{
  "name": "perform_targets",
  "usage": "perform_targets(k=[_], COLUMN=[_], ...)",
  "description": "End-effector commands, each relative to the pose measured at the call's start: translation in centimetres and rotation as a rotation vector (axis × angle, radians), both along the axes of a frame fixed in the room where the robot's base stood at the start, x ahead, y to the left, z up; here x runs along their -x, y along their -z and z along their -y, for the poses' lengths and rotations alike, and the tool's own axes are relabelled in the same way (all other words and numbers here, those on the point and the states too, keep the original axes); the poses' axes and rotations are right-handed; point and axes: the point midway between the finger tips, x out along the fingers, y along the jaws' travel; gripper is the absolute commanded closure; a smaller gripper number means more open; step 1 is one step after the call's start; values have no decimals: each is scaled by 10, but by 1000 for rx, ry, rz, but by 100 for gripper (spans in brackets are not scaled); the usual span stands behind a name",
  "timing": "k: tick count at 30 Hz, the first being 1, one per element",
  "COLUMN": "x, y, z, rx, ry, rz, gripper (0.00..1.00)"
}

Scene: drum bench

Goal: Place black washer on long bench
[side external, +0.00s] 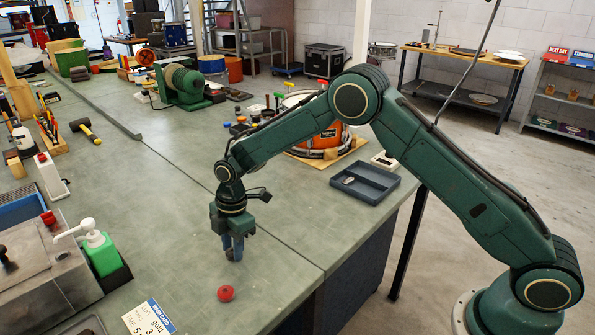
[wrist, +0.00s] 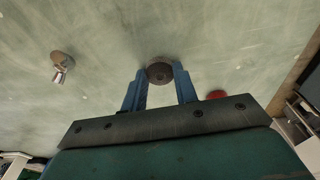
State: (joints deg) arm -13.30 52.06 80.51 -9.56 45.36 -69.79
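In the wrist view a dark round disc with a small centre hole, which looks like the black washer (wrist: 160,73), lies between the tips of my gripper (wrist: 161,76). The blue fingers flank it closely, left and right. I cannot tell whether they press on it. In the side view my gripper (side external: 233,252) points down, its tips low over the green-topped long bench (side external: 180,235). The washer is not clearly visible there.
A red round piece (side external: 226,293) lies on the bench near my gripper; it also shows in the wrist view (wrist: 217,94). A small metallic piece (wrist: 62,66) lies left. A blue-grey tray (side external: 364,183) and orange drum (side external: 318,142) stand behind.

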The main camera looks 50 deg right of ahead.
Motion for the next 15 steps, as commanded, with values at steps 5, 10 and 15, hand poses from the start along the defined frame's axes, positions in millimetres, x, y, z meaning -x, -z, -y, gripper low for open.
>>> perform_targets(k=[5, 10, 15], x=[0, 0, 0], y=[0, 0, -3], z=[0, 0, 0], rx=[0, 0, 0], ry=[0, 0, 0], rz=[0, 0, 1], gripper=[49, 49, 49])
